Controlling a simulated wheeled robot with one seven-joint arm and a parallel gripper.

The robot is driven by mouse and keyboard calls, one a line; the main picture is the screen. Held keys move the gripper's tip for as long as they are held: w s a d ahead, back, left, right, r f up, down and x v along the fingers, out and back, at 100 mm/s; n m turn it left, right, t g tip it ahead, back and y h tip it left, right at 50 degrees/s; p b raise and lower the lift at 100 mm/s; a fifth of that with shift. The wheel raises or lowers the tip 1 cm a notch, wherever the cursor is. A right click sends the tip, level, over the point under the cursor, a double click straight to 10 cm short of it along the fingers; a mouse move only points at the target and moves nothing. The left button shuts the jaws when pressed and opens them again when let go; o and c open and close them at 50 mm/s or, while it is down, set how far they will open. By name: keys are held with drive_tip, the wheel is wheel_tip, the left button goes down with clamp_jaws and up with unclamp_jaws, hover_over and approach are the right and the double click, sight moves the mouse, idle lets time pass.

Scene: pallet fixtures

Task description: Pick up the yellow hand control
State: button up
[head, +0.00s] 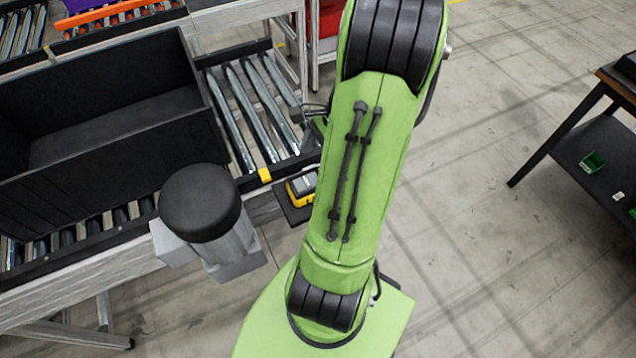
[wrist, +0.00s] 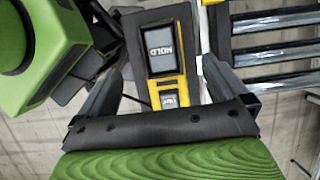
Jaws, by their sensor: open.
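The yellow hand control (head: 301,187) has a grey face and lies on a small dark shelf (head: 292,214) at the end of the roller conveyor, partly hidden by my arm in the head view. In the wrist view the hand control (wrist: 154,94) shows large, with a grey "HOLD" key and a smaller key below. My gripper (wrist: 161,70) is open, with one dark finger on each side of the control in the picture. Nothing is held. Whether the fingers are level with the control or above it I cannot tell.
Conveyor rollers (head: 267,105) lie beside the control; they also show in the wrist view (wrist: 275,55). A large black crate (head: 115,150) sits on the conveyor at left. Open floor lies between.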

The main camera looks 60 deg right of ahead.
sight(307, 181)
drive_tip(key=b+x, duration=0.1)
drive_tip(key=x, duration=0.6)
drive_tip(key=shift+w+f, duration=0.15)
drive_tip(key=shift+f, duration=0.25)
drive_tip(key=shift+r, duration=0.1)
drive_tip(key=c, duration=1.5)
wheel_tip(307, 181, up, 10)
drive_tip(key=shift+r+p, duration=0.1)
drive_tip(key=shift+p, duration=1)
